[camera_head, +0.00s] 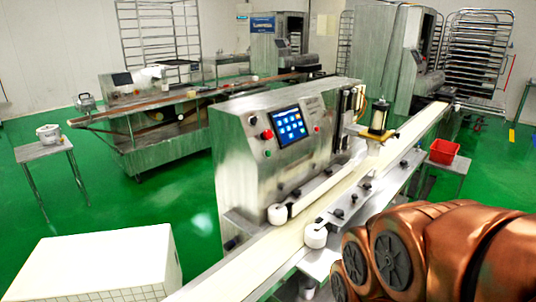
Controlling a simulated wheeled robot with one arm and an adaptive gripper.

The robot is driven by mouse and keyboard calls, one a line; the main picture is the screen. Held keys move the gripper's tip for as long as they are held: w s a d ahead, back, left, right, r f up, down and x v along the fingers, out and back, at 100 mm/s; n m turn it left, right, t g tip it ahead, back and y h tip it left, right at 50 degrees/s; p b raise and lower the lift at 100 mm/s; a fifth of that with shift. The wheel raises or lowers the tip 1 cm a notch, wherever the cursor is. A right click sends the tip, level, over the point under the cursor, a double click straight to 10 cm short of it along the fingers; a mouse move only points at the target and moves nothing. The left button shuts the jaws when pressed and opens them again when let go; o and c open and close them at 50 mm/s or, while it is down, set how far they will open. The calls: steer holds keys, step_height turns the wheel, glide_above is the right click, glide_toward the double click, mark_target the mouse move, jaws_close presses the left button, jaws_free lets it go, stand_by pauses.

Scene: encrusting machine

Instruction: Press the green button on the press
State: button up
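The press (243,172) is a steel machine in the middle of the view, with a long conveyor belt along its front. Its face carries a blue touchscreen (290,127). A small green button (267,153) sits at the lower left of the screen, just below a red knob (267,134). Another small red button (317,129) is to the right of the screen. Nothing covers the green button. My copper-coloured arm fills the lower right, in front of the conveyor. My gripper is not in view.
White rollers (316,234) stand by the near belt. A white block (100,262) is at the lower left, a small table (43,150) at the far left, and a red bin (444,151) at the right. Green floor is open left of the press.

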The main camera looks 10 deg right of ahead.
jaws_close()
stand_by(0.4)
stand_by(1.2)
